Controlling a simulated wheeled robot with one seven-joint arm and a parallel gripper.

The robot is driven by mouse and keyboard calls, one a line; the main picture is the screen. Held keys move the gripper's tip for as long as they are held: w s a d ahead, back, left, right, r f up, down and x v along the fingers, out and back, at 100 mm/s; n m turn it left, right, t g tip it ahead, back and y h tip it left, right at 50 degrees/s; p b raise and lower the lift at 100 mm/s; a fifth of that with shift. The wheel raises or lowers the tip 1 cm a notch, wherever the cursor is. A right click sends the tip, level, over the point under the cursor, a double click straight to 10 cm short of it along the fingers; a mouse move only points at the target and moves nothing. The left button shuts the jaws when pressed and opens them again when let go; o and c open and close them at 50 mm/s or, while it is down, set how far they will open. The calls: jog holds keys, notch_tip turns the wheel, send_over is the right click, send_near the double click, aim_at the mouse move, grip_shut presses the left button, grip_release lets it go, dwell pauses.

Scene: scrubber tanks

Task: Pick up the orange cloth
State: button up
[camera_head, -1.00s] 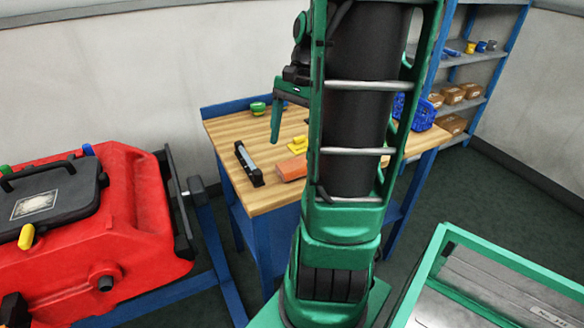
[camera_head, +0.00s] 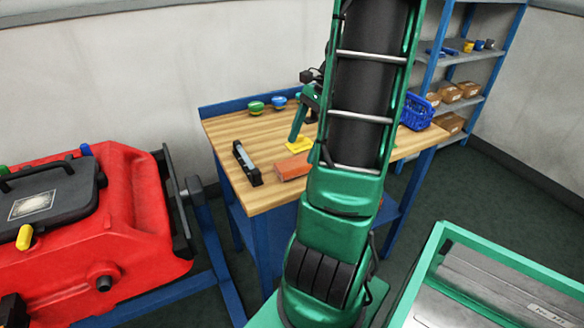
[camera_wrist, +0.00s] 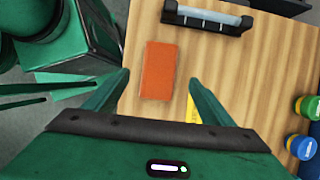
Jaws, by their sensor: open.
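The orange cloth (camera_head: 292,167) lies flat as a folded rectangle near the front edge of the wooden workbench (camera_head: 225,130). In the wrist view the orange cloth (camera_wrist: 158,70) shows whole, ahead of my gripper (camera_wrist: 158,78) and roughly in line with the space between its two green fingers. My gripper is open and empty, above the bench and apart from the cloth. In the head view my gripper (camera_head: 300,125) is partly hidden by my arm.
A black-and-grey tool (camera_head: 246,163) lies left of the cloth. A yellow item (camera_head: 298,145) lies just behind it, partly hidden. Green (camera_head: 256,107) and blue (camera_head: 279,103) round containers stand at the back. A blue basket (camera_head: 416,112) stands at the right.

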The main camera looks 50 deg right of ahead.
aim_at(296, 162)
jog(key=shift+x, duration=2.85)
jog(key=shift+d, duration=0.15)
jog(key=shift+c, duration=0.4)
jog(key=c, duration=1.1)
